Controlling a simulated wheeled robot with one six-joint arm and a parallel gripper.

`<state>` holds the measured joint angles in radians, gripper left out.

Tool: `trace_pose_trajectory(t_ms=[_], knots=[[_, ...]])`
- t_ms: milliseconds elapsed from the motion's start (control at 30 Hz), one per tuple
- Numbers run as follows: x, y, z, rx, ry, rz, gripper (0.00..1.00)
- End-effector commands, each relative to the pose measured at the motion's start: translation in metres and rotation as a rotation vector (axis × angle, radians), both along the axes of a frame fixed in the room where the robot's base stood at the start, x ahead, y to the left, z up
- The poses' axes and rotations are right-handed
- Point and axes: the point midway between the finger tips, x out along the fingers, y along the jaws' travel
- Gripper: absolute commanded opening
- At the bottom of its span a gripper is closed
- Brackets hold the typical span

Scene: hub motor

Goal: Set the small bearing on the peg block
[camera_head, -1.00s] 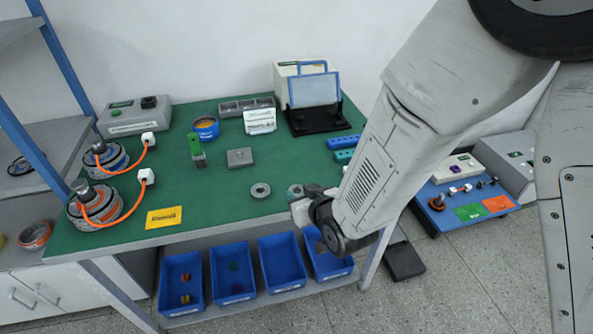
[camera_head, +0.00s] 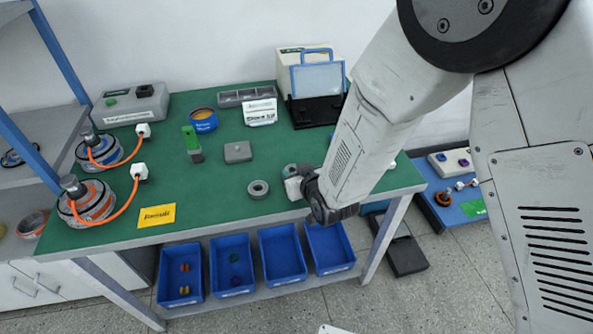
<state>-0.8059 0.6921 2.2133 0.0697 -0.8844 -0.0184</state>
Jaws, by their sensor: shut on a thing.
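A grey round part, apparently the small bearing (camera_head: 290,170), shows at the tip of my gripper (camera_head: 292,183). My gripper is shut on it, over the right front part of the green table; the fingers are small and partly hidden by my wrist. The peg block (camera_head: 238,151), a grey block with a short peg on top, sits on the table to the left and farther back, apart from the gripper. A larger grey ring (camera_head: 258,189) lies flat on the table between them, near the front.
A blue round tin (camera_head: 203,120), a grey tray (camera_head: 247,97) and a tilted panel (camera_head: 317,86) are at the back. A yellow card (camera_head: 157,216) and orange-cabled motors (camera_head: 91,202) are at the left. Blue bins (camera_head: 232,291) sit below.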

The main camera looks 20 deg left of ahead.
Motion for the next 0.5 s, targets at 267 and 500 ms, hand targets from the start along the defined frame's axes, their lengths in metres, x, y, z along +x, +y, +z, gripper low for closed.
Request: trace_pose_trajectory(t_ms=[267, 500], knots=[[0.0000, 0.0002, -0.0025, 0.001, -0.001, 0.000, 0.15], [-0.0001, 0.0002, -0.0028, 0.001, -0.001, 0.000, 0.60]])
